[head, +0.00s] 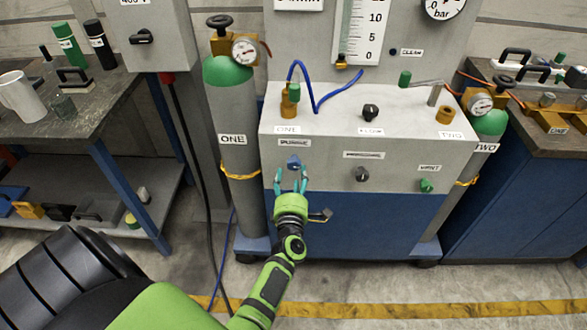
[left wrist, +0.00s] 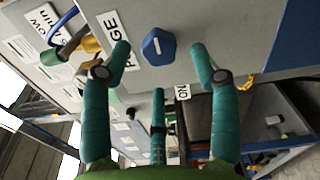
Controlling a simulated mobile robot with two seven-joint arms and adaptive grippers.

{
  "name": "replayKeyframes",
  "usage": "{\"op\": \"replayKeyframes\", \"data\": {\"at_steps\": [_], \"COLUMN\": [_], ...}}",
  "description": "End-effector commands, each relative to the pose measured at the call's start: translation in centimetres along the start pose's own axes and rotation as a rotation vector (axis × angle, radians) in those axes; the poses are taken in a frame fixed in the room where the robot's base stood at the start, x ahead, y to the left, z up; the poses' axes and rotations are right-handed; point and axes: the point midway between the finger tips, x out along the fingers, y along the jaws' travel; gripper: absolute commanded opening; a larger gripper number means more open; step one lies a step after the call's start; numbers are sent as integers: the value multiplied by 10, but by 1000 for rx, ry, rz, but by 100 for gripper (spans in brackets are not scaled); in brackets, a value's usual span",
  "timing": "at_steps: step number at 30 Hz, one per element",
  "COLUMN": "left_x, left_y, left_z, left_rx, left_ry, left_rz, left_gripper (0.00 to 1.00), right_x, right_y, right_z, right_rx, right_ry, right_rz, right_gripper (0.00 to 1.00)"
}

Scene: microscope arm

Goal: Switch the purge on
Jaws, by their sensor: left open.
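The purge knob is a blue faceted knob (head: 294,162) on the grey front panel of the cart, below a white label (head: 293,142). In the left wrist view the blue knob (left wrist: 158,46) carries a short white mark, and a label ending in "GE" (left wrist: 112,30) is partly covered by a finger. My left gripper (head: 291,180) is open, with teal fingers pointing at the panel just below the knob. In the left wrist view its fingertips (left wrist: 160,48) stand on either side of the knob with gaps. My right gripper is not in view.
The panel also has a dark knob (head: 362,174) and a green knob (head: 426,186). Gas cylinder ONE (head: 238,190) stands left of the cart and cylinder TWO (head: 488,125) right. A blue hose (head: 313,95) loops above the cart top. A workbench (head: 100,90) is at left.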

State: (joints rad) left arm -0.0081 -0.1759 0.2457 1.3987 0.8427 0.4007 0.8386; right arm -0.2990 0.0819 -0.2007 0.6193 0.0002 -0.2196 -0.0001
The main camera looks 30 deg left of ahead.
Motion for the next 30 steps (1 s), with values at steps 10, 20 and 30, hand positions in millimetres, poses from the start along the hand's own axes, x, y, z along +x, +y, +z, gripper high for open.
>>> {"op": "replayKeyframes", "data": {"at_steps": [10,20,30], "left_x": [-30,-29,-50], "left_y": [1,1,-57], "left_z": [0,0,13], "left_rx": [1,1,231], "left_ry": [0,0,-121], "left_rz": [1,1,-125], "left_gripper": [61,61,61], "right_x": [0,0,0], "right_y": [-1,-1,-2], "right_z": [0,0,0], "right_rx": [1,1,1], "right_ry": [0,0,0], "right_rz": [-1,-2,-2], "right_gripper": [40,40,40]}}
